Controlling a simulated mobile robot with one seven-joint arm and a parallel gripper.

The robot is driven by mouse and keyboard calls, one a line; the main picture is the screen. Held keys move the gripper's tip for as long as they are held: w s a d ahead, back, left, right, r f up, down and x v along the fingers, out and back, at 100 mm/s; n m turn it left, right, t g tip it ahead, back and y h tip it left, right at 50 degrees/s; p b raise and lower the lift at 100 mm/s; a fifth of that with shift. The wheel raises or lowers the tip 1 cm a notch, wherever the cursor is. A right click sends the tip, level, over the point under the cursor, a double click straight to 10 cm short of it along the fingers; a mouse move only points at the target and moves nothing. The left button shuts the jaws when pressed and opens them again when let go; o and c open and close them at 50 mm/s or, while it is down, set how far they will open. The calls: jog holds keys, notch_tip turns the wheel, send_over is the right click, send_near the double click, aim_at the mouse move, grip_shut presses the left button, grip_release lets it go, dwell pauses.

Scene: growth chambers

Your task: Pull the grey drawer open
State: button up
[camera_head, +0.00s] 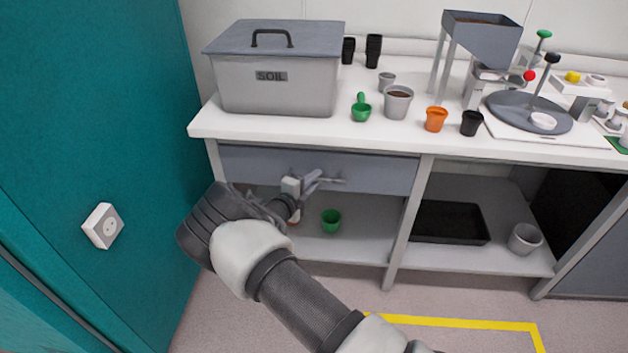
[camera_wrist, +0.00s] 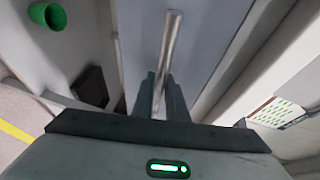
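The grey drawer (camera_head: 385,174) is a wide blue-grey front under the left part of the white bench, and it looks closed, flush with the frame. Its front also fills the middle of the wrist view (camera_wrist: 212,35). The drawer's metal bar handle (camera_wrist: 168,45) runs between my fingers in the wrist view. My gripper (camera_head: 322,180) is at the middle of the drawer front; in the wrist view its two dark fingers (camera_wrist: 160,95) lie close on both sides of the bar and appear shut on it. My arm and gripper hide part of the drawer's left half.
A green pot (camera_head: 331,220) stands on the shelf below the drawer. A black tray (camera_head: 450,222) and a grey pot (camera_head: 524,239) are on the right shelf. A teal wall (camera_head: 95,130) stands close at the left. The soil bin (camera_head: 275,92) sits on the bench (camera_head: 300,127).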

grip_shut()
jog(key=shift+s, duration=0.1)
jog(key=s+p, duration=0.9)
jog(key=s, duration=1.8)
jog(key=shift+s+a+p, duration=0.15)
jog(key=shift+a+p, duration=0.2)
jog(key=shift+a, duration=0.1)
jog(key=shift+o, duration=1.4)
grip_release()
